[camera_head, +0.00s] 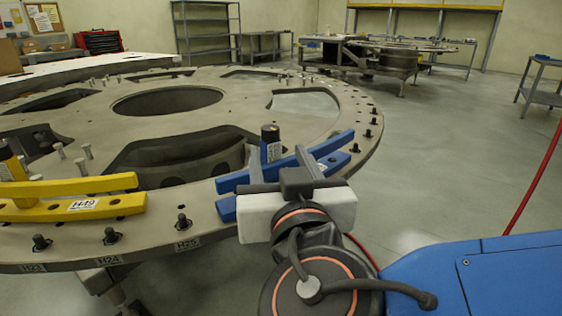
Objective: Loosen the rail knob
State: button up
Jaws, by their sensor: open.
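A blue rail (334,148) lies across the rim of the large turret plate (150,119), just right of the middle of the picture. A blue knob with a black top (270,133) stands upright at the rail. My gripper (279,153) is open, its two grey fingers pointing away from me over the rail. The knob shows between the fingers in the picture, nearer the left one. I cannot tell whether the fingers touch it or how deep they reach. My gripper hides the middle of the rail.
A yellow rail (70,206) with its own yellow knob (11,166) sits on the plate at the left. Several dark bolts line the plate's rim. A red hose (540,170) hangs at the right. The floor (440,150) right of the plate is clear.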

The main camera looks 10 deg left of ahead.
jog(key=shift+s+d, duration=0.25)
jog(key=shift+s, duration=0.35)
jog(key=w+d+f+m+g+h, duration=0.15)
jog(key=w+d+f+h, duration=0.4)
jog(key=d, duration=0.65)
jog(key=w+d+f+m+g+h, duration=0.1)
jog(key=w+d+f+g+h, duration=0.3)
jog(key=d+f, duration=0.5)
jog(key=s+d+f+g, duration=0.2)
jog(key=s+d+f, duration=0.1)
jog(key=d, duration=0.3)
jog(key=s+d+f+m+g+y, duration=0.1)
jog(key=s+d+f+g, duration=0.1)
jog(key=d, duration=0.4)
jog(key=s+d+f+m+g+y, duration=0.1)
jog(key=s+d+f+g, duration=0.1)
jog(key=s+d+f, duration=0.3)
jog(key=shift+d+f, duration=0.55)
jog(key=shift+d, duration=0.15)
